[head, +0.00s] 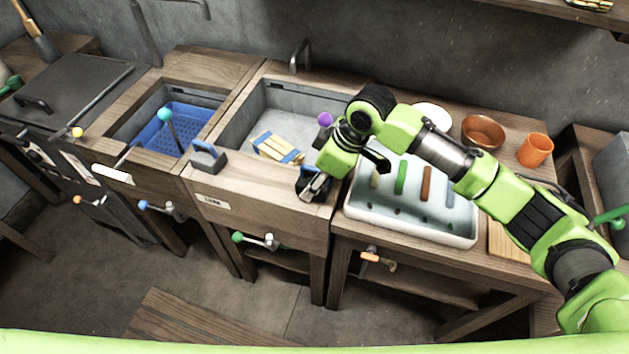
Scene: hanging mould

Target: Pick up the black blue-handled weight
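A dark weight with a blue handle (207,156) stands on the wooden counter front between the two basins. A second dark, blue-topped object (311,171), which looks like a similar weight, is at the right front corner of the middle sink and is partly hidden by my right gripper. My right gripper (318,187) points down at this second object, at or very near it. Its fingers overlap the dark object, so I cannot tell whether they are open or closed on it. My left gripper is not in view.
The middle sink (243,132) holds a yellow-and-blue item (277,148). A blue basket (186,120) sits in the left basin. A white tray (447,229) with coloured bars lies under my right arm. A bowl (483,131) and orange cup (535,150) stand behind it.

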